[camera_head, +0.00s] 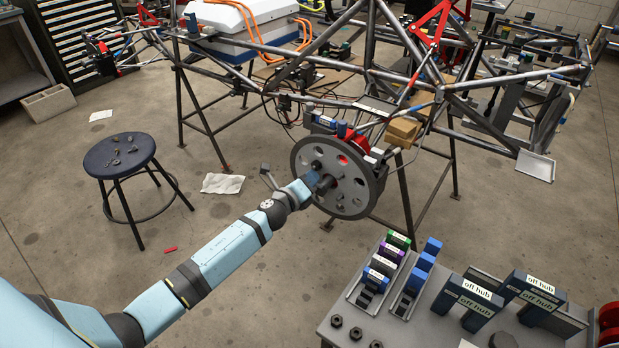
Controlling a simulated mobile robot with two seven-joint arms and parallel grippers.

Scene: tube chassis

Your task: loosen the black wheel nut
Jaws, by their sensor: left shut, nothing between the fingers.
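The grey wheel disc (348,203) with round holes is mounted upright on the tube chassis (400,75). My left arm comes in from the lower left, and my left gripper (323,184) is at the middle of the disc. Its fingers are shut with nothing between them. A dark shape at the hub is close to the fingertips; I cannot tell how much of it is the black wheel nut and how much is the gripper. Whether the fingers touch the nut is hidden. My right gripper is out of view.
A grey bench (420,330) at the lower right holds labelled blocks, "off hub" stands (477,300) and loose dark nuts (337,321). A round stool (103,160) with small dark pieces stands at the left. Chassis support legs (200,120) stand behind. The floor between stool and bench is mostly clear.

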